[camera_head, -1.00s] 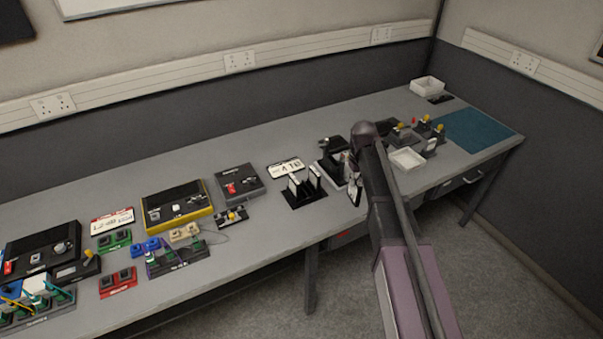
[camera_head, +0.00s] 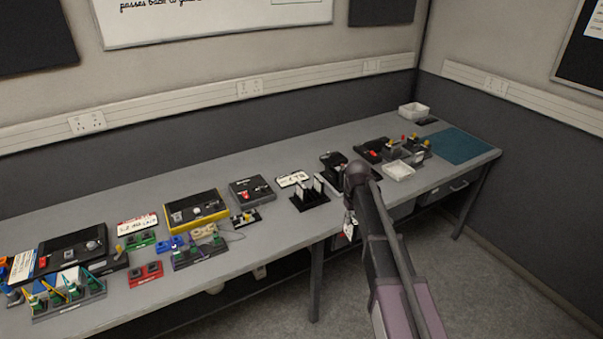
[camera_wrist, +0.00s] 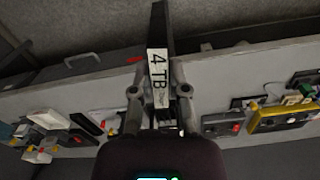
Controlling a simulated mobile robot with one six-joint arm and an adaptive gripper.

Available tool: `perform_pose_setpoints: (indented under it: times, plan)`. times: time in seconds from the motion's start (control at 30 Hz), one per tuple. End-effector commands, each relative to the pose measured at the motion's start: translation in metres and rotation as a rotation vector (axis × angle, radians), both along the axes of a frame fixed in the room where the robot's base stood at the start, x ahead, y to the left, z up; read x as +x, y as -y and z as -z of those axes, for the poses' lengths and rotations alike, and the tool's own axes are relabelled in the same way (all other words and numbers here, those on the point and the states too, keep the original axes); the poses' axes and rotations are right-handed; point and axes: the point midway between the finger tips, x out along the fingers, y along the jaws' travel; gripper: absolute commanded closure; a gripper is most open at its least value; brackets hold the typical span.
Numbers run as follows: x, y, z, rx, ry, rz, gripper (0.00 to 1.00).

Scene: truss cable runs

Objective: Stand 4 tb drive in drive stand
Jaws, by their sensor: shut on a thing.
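The 4 TB drive (camera_wrist: 158,75) is a thin black case with a white "4 TB" label. It stands out between the fingers of my gripper (camera_wrist: 158,98) in the wrist view. My gripper is shut on it. In the head view my arm hides most of the gripper, and a small part of the held drive (camera_head: 349,228) shows below the arm's end, by the table's front edge. The black drive stand (camera_head: 310,201), with white-faced upright drives in it, is on the table left of my gripper. A white "4 TB" card (camera_head: 292,179) lies behind the stand.
A white tray (camera_head: 398,171) and several small devices stand right of my arm. A teal mat (camera_head: 455,146) covers the table's right end. A yellow-edged box (camera_head: 196,210) and a dark box (camera_head: 251,190) stand left of the stand. Floor in front of the table is clear.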

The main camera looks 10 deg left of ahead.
Motion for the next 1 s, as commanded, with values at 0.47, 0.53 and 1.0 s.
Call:
perform_pose_setpoints:
  times: [0.47,0.53,1.0]
  plan:
    - [-0.002,-0.009,0.0,0.0,0.0,-0.01,1.0]
    - [-0.002,-0.01,0.0,0.0,0.0,-0.012,1.0]
    - [-0.007,-0.028,0.0,0.0,0.0,-0.035,1.0]
